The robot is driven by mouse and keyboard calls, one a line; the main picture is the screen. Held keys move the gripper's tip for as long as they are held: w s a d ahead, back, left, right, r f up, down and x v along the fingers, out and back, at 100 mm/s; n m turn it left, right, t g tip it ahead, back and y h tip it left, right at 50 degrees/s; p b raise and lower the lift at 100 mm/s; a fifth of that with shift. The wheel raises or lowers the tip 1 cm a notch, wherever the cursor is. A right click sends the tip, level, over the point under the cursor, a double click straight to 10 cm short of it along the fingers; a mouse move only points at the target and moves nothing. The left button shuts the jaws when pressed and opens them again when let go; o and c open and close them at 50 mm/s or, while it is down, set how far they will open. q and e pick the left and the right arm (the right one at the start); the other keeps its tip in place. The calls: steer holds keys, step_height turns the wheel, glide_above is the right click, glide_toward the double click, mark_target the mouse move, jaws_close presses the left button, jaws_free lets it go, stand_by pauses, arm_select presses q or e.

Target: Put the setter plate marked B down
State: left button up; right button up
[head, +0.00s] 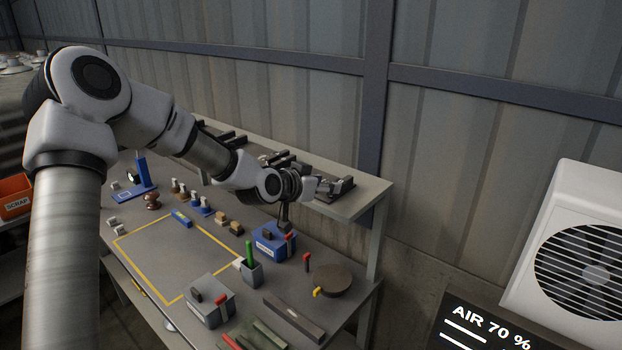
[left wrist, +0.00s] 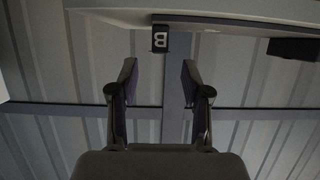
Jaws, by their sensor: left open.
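My left gripper (head: 322,186) is at the right end of the raised shelf, beside dark pieces lying there. In the left wrist view my left gripper (left wrist: 159,72) is open, with nothing between its fingers. Beyond the fingertips, a dark tag with a white letter B (left wrist: 160,39) shows upside down against the shelf's pale edge. It is apart from the fingers and roughly centred between them. I cannot tell whether the tag belongs to the setter plate or to the shelf, and I cannot make out the plate's body. My right gripper is not in view.
The raised shelf (head: 366,203) stands over the back of the workbench. A yellow-outlined area (head: 185,255) on the bench is mostly clear. A blue box (head: 272,243), a grey cup with a green item (head: 251,272) and a round brown disc (head: 333,279) stand to its right.

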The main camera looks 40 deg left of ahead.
arm_select(q)
steer(key=p+x, duration=0.2)
steer(key=x, duration=0.3)
steer(key=shift+w+r+p, duration=0.1)
steer(key=shift+w+p, duration=0.15)
steer(key=shift+p, duration=0.05)
steer(key=shift+w+d, duration=0.2)
steer(key=shift+s+a, duration=0.1)
steer(key=shift+a, duration=0.05)
steer(key=shift+c, duration=0.4)
steer(key=shift+s+a, duration=0.1)
steer(key=c, duration=0.5)
jaws_close()
